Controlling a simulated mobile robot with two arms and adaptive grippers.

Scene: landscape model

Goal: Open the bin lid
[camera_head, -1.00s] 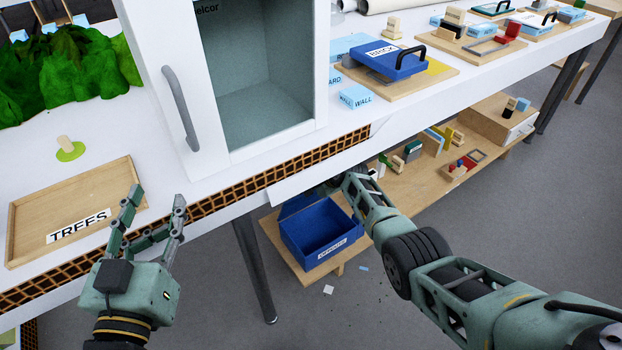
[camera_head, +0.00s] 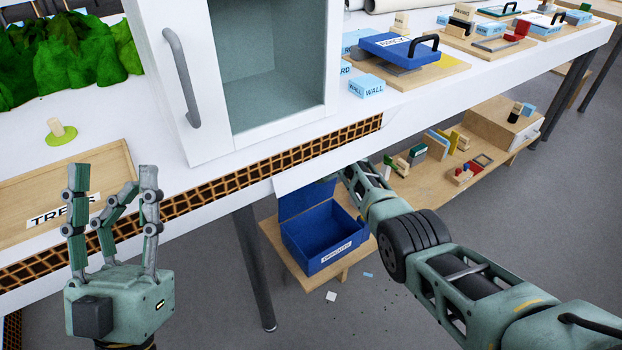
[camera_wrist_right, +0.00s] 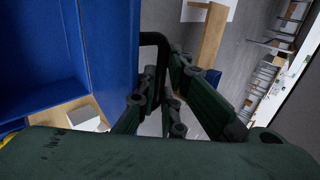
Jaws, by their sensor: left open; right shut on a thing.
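The blue bin (camera_head: 322,243) stands on a low wooden shelf under the white table. Its lid (camera_head: 304,200) stands raised at the back, and the open inside shows empty. In the right wrist view the lid (camera_wrist_right: 108,45) is a blue panel with a black handle (camera_wrist_right: 153,42). My right gripper (camera_wrist_right: 165,95) is shut on that handle. In the head view its fingers are hidden under the table edge beside the lid. My left gripper (camera_head: 112,185) is open and empty, fingers pointing up, in front of the tray marked TREES.
A white cabinet (camera_head: 180,90) stands on the table (camera_head: 415,125) above the bin. A dark table leg (camera_head: 254,265) is left of the bin. Small scraps (camera_head: 331,296) lie on the floor. Wooden pieces lie on the shelf (camera_head: 400,180) to the right.

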